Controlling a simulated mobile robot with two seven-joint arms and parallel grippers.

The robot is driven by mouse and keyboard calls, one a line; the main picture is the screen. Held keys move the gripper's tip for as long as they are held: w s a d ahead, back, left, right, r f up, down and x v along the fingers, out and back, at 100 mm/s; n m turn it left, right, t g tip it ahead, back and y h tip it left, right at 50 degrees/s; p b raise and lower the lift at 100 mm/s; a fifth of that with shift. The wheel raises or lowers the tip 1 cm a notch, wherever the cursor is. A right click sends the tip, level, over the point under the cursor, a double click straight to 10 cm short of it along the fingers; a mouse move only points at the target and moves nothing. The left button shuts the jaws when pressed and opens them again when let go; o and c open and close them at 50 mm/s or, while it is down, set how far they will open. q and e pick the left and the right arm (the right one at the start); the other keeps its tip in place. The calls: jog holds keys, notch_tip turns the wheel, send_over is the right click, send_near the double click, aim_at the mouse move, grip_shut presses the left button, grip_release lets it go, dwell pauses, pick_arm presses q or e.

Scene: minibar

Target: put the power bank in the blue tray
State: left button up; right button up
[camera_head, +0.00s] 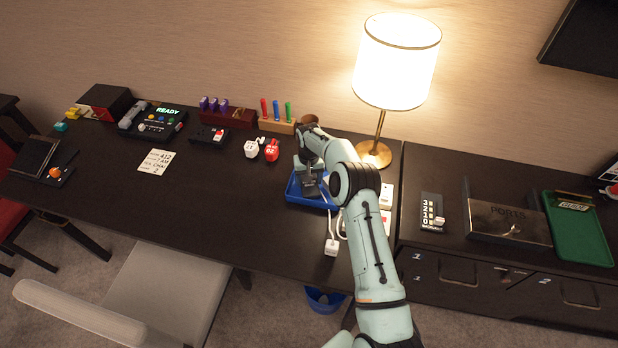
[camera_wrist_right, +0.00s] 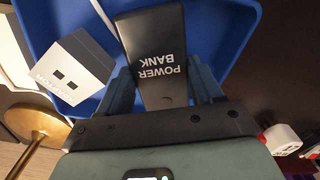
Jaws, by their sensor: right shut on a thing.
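The power bank (camera_wrist_right: 150,45) is a black slab with white "POWER BANK" lettering, upside down in the right wrist view. My right gripper (camera_wrist_right: 164,82) is shut on it, one finger on each side. The blue tray (camera_wrist_right: 225,45) lies beneath the power bank in that view. In the head view the tray (camera_head: 297,197) is on the dark desk, with my right gripper (camera_head: 311,184) over it. My arm hides part of the tray. I cannot tell whether the power bank touches the tray floor. My left gripper is not in view.
A white block with dark slots (camera_wrist_right: 72,68) is in the tray. A brass lamp (camera_head: 375,152) stands behind my arm. A red tag-like object (camera_head: 272,150) and a white one (camera_head: 251,149) sit left of the tray. A white plug (camera_head: 331,247) lies near the desk's front edge.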

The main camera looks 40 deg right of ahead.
jog(key=o, duration=1)
notch_tip(320, 180, up, 12)
jog(key=shift+r+p, duration=0.15)
jog(key=shift+p, duration=0.15)
